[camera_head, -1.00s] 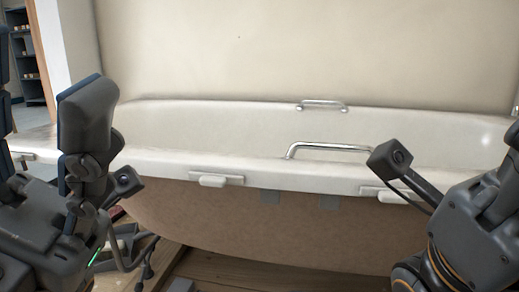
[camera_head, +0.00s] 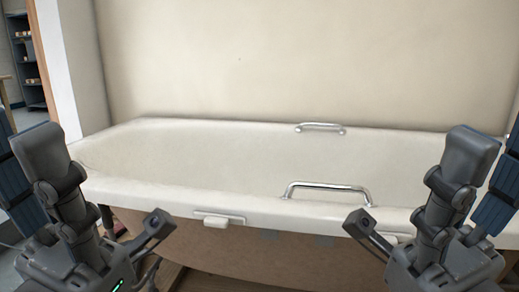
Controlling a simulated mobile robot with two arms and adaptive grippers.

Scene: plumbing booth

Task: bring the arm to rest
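My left gripper (camera_head: 22,142) points up at the left edge, its grey finger with a blue pad in view and its other finger mostly cut off by the frame. My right gripper (camera_head: 494,152) mirrors it at the right edge, also partly cut off. Both look open, with nothing seen held. Both are in front of the white bathtub (camera_head: 150,190), one at each side, and no contact with it is visible.
The tub carries a chrome grab bar (camera_head: 325,187) on its near rim and another grab bar (camera_head: 320,126) at the back. A white fitting (camera_head: 216,220) sits on the front edge. A shelf (camera_head: 28,60) stands far left. The middle is clear.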

